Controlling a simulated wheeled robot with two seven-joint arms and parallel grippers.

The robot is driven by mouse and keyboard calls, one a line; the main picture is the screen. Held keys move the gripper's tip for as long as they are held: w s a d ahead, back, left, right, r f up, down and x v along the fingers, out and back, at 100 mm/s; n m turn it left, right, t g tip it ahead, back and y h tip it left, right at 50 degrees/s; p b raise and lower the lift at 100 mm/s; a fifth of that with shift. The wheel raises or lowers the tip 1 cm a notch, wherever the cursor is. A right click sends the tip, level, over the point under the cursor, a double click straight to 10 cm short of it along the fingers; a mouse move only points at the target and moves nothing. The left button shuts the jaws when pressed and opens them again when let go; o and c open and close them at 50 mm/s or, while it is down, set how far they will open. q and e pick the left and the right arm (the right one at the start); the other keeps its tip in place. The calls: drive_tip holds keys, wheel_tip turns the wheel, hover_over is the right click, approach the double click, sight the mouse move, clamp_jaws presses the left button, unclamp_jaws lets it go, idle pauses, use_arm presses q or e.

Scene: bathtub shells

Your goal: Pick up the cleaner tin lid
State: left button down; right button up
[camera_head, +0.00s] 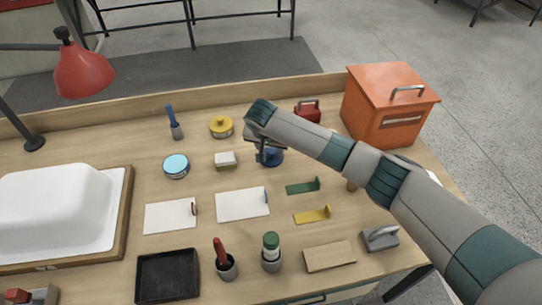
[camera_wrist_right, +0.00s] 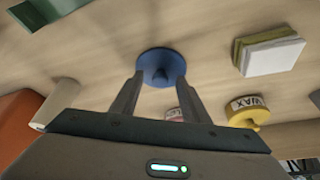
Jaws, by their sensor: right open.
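The blue round lid with a small knob (camera_head: 273,158), which I take for the cleaner tin lid, lies on the workbench under my right gripper. In the right wrist view the lid (camera_wrist_right: 161,60) lies flat, with its knob between the fingertips as seen from there. My right gripper (camera_head: 262,154) is open and empty over the lid; its fingers (camera_wrist_right: 160,78) stand either side of the knob. Whether they touch it I cannot tell. A round tin with a light blue top (camera_head: 176,164) stands to the left. My left gripper is not in view.
A yellow wax tin (camera_head: 221,126) and a sponge block (camera_head: 225,160) stand left of the lid. A red handled object (camera_head: 307,111) and an orange box (camera_head: 385,110) are behind right. Green (camera_head: 303,187) and yellow brackets (camera_head: 312,215) and white cards (camera_head: 242,204) lie in front.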

sight(271, 153)
clamp_jaws()
drive_tip(key=shift+r, duration=0.1)
